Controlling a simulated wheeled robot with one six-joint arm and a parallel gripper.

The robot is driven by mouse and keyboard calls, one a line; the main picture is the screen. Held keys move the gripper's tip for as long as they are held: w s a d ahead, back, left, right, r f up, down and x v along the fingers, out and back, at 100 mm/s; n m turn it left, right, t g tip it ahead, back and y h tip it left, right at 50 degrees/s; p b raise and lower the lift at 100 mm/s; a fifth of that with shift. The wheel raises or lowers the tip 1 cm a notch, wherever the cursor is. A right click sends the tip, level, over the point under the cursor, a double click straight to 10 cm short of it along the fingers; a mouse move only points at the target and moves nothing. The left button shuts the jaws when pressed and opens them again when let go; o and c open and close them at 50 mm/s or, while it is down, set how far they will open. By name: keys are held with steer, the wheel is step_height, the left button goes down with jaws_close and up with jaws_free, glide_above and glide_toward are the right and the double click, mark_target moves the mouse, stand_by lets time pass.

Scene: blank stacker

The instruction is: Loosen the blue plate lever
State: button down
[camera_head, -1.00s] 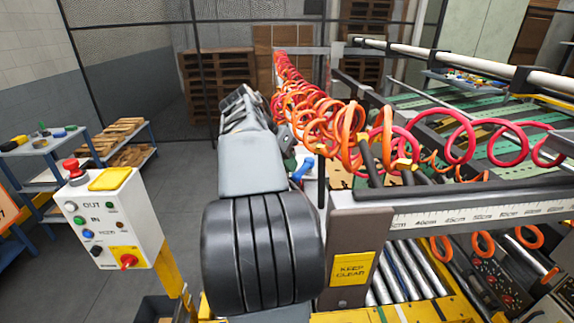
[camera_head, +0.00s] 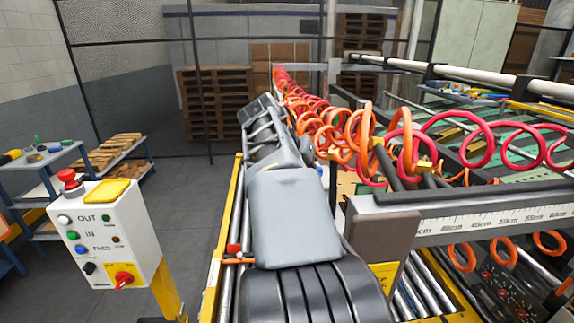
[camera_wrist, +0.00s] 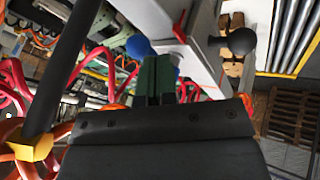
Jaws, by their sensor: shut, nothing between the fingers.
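The blue plate lever shows in the wrist view as a round blue knob (camera_wrist: 138,46), just up and left of my gripper's fingertips. My gripper (camera_wrist: 157,66) shows there as dark green fingers, shut with nothing between them. I cannot tell whether it touches the knob. A small patch of blue also shows just right of the fingers, partly hidden. In the head view my arm covers the lever and the gripper.
Orange and red coiled hoses (camera_head: 360,135) run along the machine. A control box (camera_head: 105,235) stands at left. Floor between it and the machine is clear.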

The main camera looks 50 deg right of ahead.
steer(key=w+a+f+v, duration=0.1)
steer(key=w+v, duration=0.1)
steer(key=v, duration=1)
steer(key=shift+w+p, duration=0.2)
steer(key=shift+p, duration=0.1)
steer(key=shift+r, duration=0.1)
steer(key=w+a+f+n+t+y, duration=0.1)
steer(key=w+a+f+n+t, duration=0.1)
steer(key=w+f+n, duration=0.3)
steer(key=w+a+f+n+t+y, duration=0.1)
steer(key=a+f+n+t, duration=0.1)
steer(key=f, duration=0.4)
steer(key=s+a+f+n+t+y, duration=0.3)
steer(key=s+a+f+n+y, duration=0.1)
steer(key=a+f, duration=1.1)
steer(key=s+a+n, duration=0.1)
steer(key=a+n, duration=0.1)
steer(key=a, duration=0.1)
steer(key=shift+s+n, duration=0.25)
steer(key=shift+n, duration=0.05)
steer(key=shift+a, duration=0.1)
